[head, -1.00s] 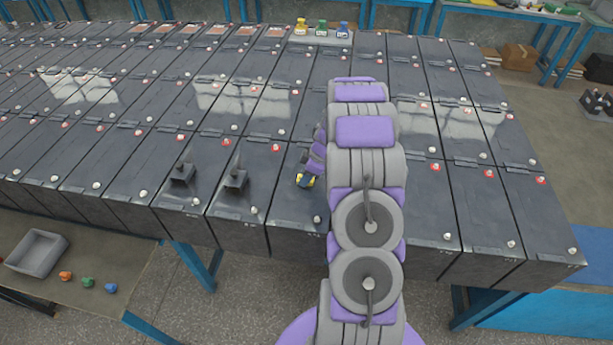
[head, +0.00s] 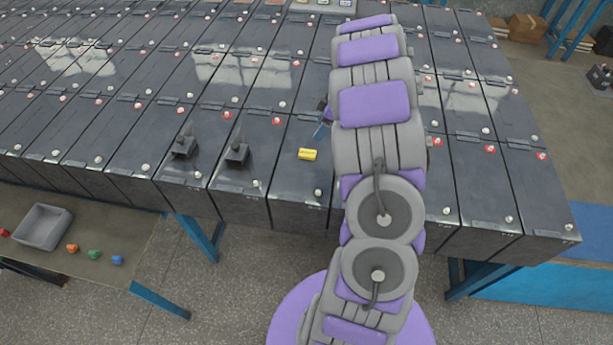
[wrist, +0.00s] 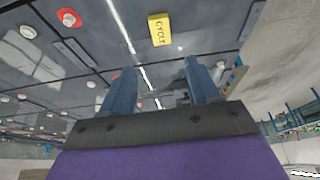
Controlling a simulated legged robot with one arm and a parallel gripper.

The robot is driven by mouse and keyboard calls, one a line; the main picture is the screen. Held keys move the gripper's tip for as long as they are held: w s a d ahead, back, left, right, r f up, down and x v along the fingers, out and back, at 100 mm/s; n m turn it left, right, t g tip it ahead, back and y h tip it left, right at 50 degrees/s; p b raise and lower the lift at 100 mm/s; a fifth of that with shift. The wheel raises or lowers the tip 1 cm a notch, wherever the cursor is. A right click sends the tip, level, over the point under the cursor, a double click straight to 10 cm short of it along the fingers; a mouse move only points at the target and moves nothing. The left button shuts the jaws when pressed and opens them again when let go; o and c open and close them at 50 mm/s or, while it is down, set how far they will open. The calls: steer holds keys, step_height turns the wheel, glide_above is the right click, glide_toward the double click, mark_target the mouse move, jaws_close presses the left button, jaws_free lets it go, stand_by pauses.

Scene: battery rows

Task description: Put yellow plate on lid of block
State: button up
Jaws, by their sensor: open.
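The yellow plate (head: 308,154) lies flat on the dark lid of a battery block (head: 295,190) in the front row in the head view. In the wrist view the yellow plate (wrist: 159,29) shows dark lettering and sits beyond the fingertips. My gripper (wrist: 157,82) is open, its two blue fingers apart with nothing between them. The plate is clear of both fingers. In the head view my gripper is mostly hidden behind my arm, with a bit of blue finger showing just right of and above the plate.
Two dark upright fittings (head: 237,150) stand on the blocks to the left. White and red terminal caps dot the lids. A grey bin (head: 40,228) and several small coloured pieces (head: 95,254) sit on a lower table at left. The front lids near the plate are mostly clear.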

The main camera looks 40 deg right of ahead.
steer(key=w+a+r+m+t+h, duration=0.1)
steer(key=w+r+t+h, duration=0.2)
steer(key=w+r, duration=0.45)
steer(key=w+a+r+m+t+h, duration=0.1)
steer(key=w+r+t+h, duration=0.3)
steer(key=r, duration=0.6)
steer(key=s+a+r+m+h, duration=0.2)
steer(key=s+r+m+h, duration=0.2)
steer(key=r, duration=0.6)
steer(key=s+a+f+g+y, duration=0.2)
steer(key=s+a+f+g, duration=0.2)
steer(key=s+a, duration=0.6)
steer(key=s+a+f+m+g+y, duration=0.1)
steer(key=s+a+f+g+y, duration=0.2)
steer(key=s+a, duration=0.7)
steer(key=s+a+f+m+g+y, duration=0.1)
steer(key=s+a+f+g+y, duration=0.2)
steer(key=s+a, duration=0.7)
steer(key=s+f+g, duration=0.2)
steer(key=s+f, duration=0.2)
steer(key=s, duration=0.3)
steer(key=shift+s, duration=0.4)
